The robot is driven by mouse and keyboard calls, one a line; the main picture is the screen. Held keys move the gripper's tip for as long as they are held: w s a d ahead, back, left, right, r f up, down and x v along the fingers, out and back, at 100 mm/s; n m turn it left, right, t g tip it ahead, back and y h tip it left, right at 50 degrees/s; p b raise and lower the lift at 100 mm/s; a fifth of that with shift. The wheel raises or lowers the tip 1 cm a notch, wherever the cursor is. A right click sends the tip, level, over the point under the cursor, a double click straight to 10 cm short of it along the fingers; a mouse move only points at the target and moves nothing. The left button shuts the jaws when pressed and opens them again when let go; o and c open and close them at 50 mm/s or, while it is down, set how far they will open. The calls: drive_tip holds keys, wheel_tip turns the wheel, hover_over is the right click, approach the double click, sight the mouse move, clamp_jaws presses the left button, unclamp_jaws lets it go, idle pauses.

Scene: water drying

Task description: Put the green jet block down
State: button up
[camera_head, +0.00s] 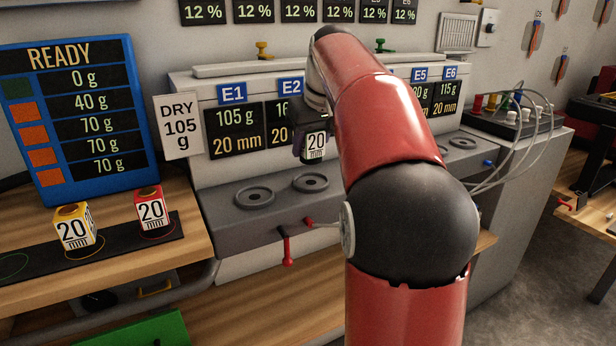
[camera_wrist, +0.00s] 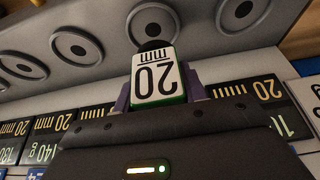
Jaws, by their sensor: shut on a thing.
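The green jet block (camera_head: 316,147) shows a white "20 mm" face with green edges. My gripper (camera_head: 304,138) is shut on it and holds it up in front of the grey station, near the E2 label and above the shelf of round sockets. In the wrist view the block (camera_wrist: 158,80) is upside down between the two fingers, with a dark round part at its far end. A yellow block (camera_head: 75,228) and a red block (camera_head: 151,211) stand on a black mat (camera_head: 110,245) at the left. A green ring (camera_head: 12,266) on the mat is empty.
Round sockets (camera_head: 254,197) and (camera_head: 310,182) on the station shelf look empty. Two red-handled levers (camera_head: 287,250) stick out in front. My arm hides the station's middle.

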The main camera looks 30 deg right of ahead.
sight(317, 139)
drive_tip(key=shift+w+d+f, duration=0.1)
drive_tip(key=shift+w+f, duration=0.1)
drive_tip(key=shift+f, duration=0.35)
wheel_tip(317, 139, down, 4)
drive_tip(key=b, duration=0.4)
drive_tip(key=shift+f+b, duration=0.15)
drive_tip(key=shift+b, duration=0.15)
drive_tip(key=o, duration=1.1)
drive_tip(key=shift+o, duration=0.2)
drive_tip(key=p+v, duration=0.3)
drive_tip(key=v, duration=0.9)
drive_tip(key=shift+s, duration=0.1)
